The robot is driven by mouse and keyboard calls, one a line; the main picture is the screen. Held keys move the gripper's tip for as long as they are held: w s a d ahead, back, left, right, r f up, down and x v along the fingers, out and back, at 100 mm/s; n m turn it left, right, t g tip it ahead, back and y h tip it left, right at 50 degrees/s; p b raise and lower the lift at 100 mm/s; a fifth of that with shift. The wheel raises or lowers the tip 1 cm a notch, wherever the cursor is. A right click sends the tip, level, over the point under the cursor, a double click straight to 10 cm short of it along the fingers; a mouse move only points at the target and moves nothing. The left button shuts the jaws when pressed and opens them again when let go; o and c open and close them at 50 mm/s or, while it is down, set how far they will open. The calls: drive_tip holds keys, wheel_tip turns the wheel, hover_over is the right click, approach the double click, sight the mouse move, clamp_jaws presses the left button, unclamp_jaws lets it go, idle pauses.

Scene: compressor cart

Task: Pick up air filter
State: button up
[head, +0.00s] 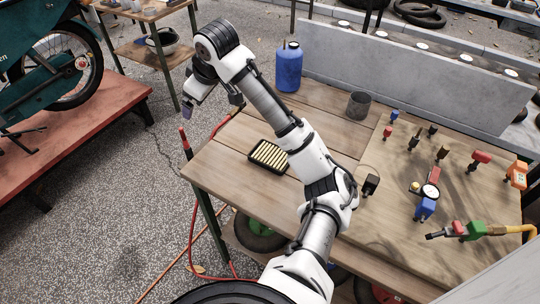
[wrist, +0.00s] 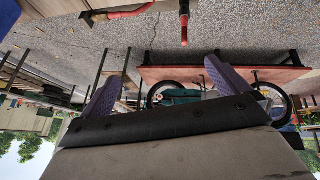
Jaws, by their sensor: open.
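The air filter (head: 269,155) is a flat rectangle with a black frame and pale yellow pleats. It lies flat on the wooden table (head: 225,160), near the table's left part, in the head view. My gripper (head: 195,110) is beyond the table's left edge, above the paved ground, well apart from the filter. In the wrist view my gripper (wrist: 160,85) shows two purple fingers spread wide with nothing between them. The air filter is not in the wrist view.
A blue bottle (head: 289,68) and a dark cup (head: 358,105) stand toward the table's back. Several fittings and a blue gauge tool (head: 425,208) lie at right. A red hose (head: 190,215) hangs by the left edge. A motorcycle (head: 50,60) stands on a red platform (head: 70,140).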

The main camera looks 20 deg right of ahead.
drive_tip(key=s+d+f+m+g+h, duration=0.1)
drive_tip(key=s+d+f+g, duration=0.15)
drive_tip(key=s+d, duration=0.4)
drive_tip(key=s+d+f+g+h, duration=0.1)
drive_tip(key=s+d+f+g, duration=0.15)
drive_tip(key=d, duration=0.65)
hover_over(272, 154)
drive_tip(key=shift+g, duration=0.4)
wheel_tip(272, 154, down, 7)
drive_tip(key=shift+s+r, duration=0.1)
drive_tip(key=shift+s, duration=0.05)
drive_tip(key=shift+f+p, duration=0.35)
drive_tip(key=shift+f, duration=2.55)
drive_tip(key=c, duration=1.1)
drive_tip(key=shift+c, duration=0.2)
